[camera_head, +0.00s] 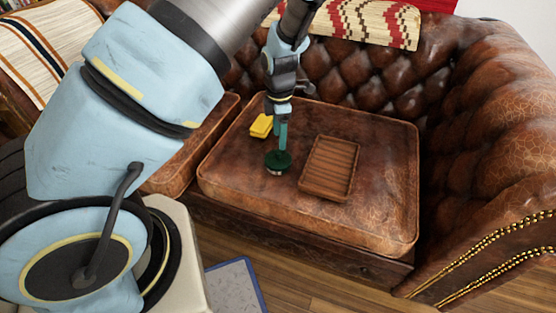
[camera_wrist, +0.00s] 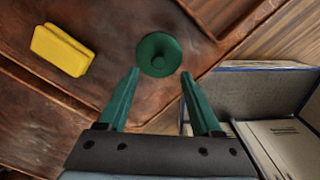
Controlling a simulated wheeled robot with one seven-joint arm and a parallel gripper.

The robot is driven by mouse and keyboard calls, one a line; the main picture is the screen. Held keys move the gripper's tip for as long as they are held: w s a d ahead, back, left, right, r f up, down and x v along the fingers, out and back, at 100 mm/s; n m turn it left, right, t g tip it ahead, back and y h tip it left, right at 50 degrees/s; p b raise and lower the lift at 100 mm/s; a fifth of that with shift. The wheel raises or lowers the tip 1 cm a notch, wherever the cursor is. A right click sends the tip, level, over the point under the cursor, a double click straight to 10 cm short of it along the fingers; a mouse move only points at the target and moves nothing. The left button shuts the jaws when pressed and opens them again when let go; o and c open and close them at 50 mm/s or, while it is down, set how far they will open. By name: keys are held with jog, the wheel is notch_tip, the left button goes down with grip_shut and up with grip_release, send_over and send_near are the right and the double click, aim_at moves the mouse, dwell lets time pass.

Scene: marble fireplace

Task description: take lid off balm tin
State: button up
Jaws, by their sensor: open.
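The balm tin (camera_head: 275,172) stands on the brown leather seat cushion, with only a thin pale band of its body showing under its lid. The dark green round lid (camera_head: 278,158) sits on the tin. In the wrist view the lid (camera_wrist: 158,54) shows from above with a small knob at its middle, and it hides the tin's body. My gripper (camera_wrist: 160,72) is open, its two green fingers apart, with the lid just beyond and between the tips. In the head view my gripper (camera_head: 283,146) points down over the lid; whether it touches is unclear.
A yellow block (camera_head: 261,126) lies on the cushion behind the tin, left of my gripper; it also shows in the wrist view (camera_wrist: 62,50). A slatted wooden tray (camera_head: 329,167) lies close right of the tin. The cushion (camera_head: 385,205) is bare further right.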

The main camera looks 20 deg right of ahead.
aim_at(278, 151)
notch_tip(278, 151, down, 6)
jog(key=shift+w+a+r+b, duration=0.1)
jog(key=shift+b, duration=0.3)
grip_shut()
dwell(0.4)
